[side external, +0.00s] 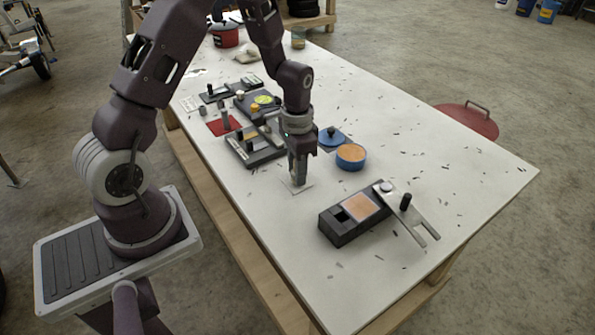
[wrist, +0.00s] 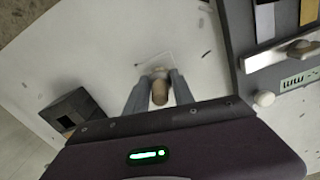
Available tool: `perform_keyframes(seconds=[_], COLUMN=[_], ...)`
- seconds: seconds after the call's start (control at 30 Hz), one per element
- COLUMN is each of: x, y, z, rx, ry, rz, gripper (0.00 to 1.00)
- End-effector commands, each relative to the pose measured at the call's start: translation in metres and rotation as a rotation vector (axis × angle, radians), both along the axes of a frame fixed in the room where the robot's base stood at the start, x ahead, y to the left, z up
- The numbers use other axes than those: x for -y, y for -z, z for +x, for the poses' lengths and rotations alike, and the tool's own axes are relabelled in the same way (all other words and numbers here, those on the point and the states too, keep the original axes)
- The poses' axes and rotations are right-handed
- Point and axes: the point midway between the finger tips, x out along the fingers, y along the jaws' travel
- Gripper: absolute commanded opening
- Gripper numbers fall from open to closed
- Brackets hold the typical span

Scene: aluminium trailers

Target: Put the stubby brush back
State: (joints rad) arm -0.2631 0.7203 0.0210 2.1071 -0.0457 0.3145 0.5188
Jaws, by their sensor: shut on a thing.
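My gripper (side external: 298,178) points down, low over the white table, with its fingertips near a thin pale square marking (side external: 306,186). In the wrist view my gripper (wrist: 158,88) is shut on a short, tan, round-ended piece, which looks like the stubby brush (wrist: 160,92). The brush's lower end is largely hidden, and I cannot tell whether it touches the table. The marking also shows in the wrist view (wrist: 168,55), just beyond the fingers. In the side view the fingers hide most of the brush.
A dark box (side external: 342,235) with an open square compartment and an orange pad stands right of my gripper, beside a metal plate (side external: 418,226) with a black knob. A blue round tin (side external: 351,165) and a dark fixture (side external: 262,158) are close behind.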

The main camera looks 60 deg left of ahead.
Motion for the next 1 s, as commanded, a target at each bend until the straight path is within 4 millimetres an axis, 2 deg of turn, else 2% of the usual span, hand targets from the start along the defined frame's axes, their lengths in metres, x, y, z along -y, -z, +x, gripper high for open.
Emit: perform_keyframes(seconds=[0.37, 0.4, 0.5, 0.83, 0.93, 1.0], x=[0.0, 0.0, 0.0, 0.0, 0.0, 0.0], y=[0.007, 0.007, 0.007, 0.004, -0.007, -0.022], z=[0.0, 0.0, 0.0, 0.0, 0.001, 0.002], rx=[0.0, 0.001, 0.001, 0.002, 0.004, 0.006], ry=[-0.001, 0.0, -0.001, -0.001, -0.001, -0.001], rz=[0.0, 0.0, 0.0, 0.001, 0.001, 0.002], gripper=[0.0, 0.33, 0.51, 0.51, 0.51, 0.51])
